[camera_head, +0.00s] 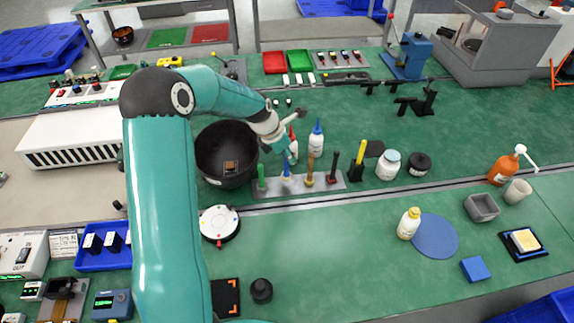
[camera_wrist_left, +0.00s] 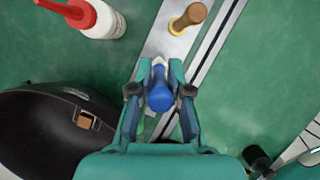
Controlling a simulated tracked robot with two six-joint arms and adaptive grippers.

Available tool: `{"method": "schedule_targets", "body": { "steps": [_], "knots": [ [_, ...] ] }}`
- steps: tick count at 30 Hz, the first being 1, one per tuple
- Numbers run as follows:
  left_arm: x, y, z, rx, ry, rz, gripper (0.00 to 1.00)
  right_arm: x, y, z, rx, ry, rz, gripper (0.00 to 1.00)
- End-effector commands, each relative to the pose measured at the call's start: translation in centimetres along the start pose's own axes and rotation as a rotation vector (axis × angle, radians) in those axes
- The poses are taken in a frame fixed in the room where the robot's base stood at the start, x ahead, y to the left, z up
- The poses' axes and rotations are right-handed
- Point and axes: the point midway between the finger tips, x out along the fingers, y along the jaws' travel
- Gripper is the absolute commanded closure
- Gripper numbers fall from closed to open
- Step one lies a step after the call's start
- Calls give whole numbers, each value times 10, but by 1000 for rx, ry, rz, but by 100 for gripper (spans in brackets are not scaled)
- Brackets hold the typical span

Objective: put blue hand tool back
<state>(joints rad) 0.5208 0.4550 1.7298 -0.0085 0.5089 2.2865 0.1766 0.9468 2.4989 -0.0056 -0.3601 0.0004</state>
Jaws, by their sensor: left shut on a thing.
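The blue hand tool (camera_wrist_left: 160,92) is between the fingers of my left gripper (camera_wrist_left: 159,84), which is shut on its blue handle. In the head view the left gripper (camera_head: 283,149) points down over a grey metal tool rack (camera_head: 330,183), and the blue tool (camera_head: 286,168) shows just below it, upright, in line with the other tools. I cannot tell whether its lower end is seated in the rack. A green-handled tool (camera_head: 261,176) stands left of it, a brown one (camera_head: 310,170) and a dark red one (camera_head: 333,167) right. My right gripper is not in view.
A black bowl-like welding helmet (camera_head: 226,160) lies close left of the gripper. A red-tipped white bottle (camera_wrist_left: 103,20) and a blue-capped bottle (camera_head: 316,142) stand just behind the rack. The green mat in front of the rack (camera_head: 330,235) is clear.

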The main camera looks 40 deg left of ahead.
Motion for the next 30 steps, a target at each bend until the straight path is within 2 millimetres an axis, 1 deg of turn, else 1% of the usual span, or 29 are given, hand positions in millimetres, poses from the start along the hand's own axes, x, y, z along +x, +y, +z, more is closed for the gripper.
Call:
{"method": "schedule_targets", "body": {
  "steps": [1,3,7,9,16,20,21,23,24,25,30],
  "knots": [
    [9,0,-4,-1,1,-1,100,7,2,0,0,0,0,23],
    [20,0,-9,-1,1,-1,100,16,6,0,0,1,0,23],
    [35,0,-15,-1,1,-1,100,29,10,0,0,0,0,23],
    [37,0,-16,-1,1,-1,100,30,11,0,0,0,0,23],
    [35,0,-15,0,1,-1,100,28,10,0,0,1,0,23],
    [38,0,-16,-1,2,-2,100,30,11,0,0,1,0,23],
    [37,0,-16,-1,2,-1,76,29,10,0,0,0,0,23],
    [37,0,-16,-1,2,-2,66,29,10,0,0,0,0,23],
    [37,0,-16,-1,2,-1,59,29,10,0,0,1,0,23],
    [37,0,-16,-1,2,-1,58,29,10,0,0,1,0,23],
    [37,0,-16,-1,2,-1,58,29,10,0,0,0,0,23]
  ]
}}
